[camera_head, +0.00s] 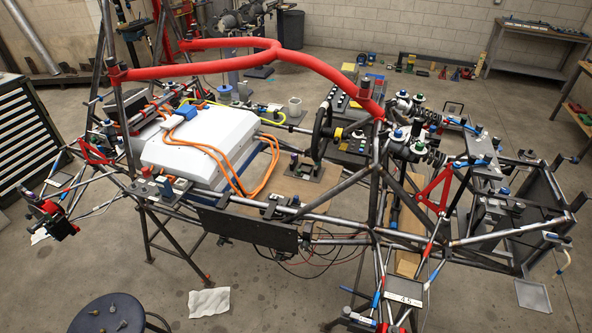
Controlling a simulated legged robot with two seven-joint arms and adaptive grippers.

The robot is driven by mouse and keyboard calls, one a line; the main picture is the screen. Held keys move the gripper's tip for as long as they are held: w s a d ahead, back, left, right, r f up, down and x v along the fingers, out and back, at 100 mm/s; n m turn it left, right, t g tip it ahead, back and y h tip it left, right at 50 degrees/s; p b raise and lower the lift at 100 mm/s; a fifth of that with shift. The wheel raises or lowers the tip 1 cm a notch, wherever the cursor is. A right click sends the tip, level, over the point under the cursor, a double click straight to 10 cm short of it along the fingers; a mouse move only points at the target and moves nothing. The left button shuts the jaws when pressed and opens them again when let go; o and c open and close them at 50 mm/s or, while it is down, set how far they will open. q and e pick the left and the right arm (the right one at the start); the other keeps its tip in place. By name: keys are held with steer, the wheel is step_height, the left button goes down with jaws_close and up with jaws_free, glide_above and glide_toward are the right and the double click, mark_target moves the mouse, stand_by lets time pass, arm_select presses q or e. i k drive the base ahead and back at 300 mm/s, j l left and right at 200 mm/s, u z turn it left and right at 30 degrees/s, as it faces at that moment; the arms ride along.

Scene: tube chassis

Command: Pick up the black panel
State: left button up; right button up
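A flat, dark rectangular black panel (248,228) is on the near side of the tube chassis (340,218), left of the picture's middle. It hangs below the lower side tube, with its broad face toward me. Small blocks or clamps sit on the tube along its top edge. I cannot tell how it is fixed. Neither of my grippers is in view, and nothing is seen touching the panel from my side.
A white battery box (197,148) with orange cables lies behind the panel. Thin wires (290,262) hang at its right. A round dark stool (108,314) and white paper (209,302) are in front. Red tubes (200,66) arch overhead. Open floor lies before the panel.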

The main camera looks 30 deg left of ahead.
mark_target(264, 232)
steer(key=u, duration=0.45)
steer(key=j+u, duration=0.15)
steer(key=u, duration=0.3)
steer(key=j+u, duration=0.1)
steer(key=u, duration=0.35)
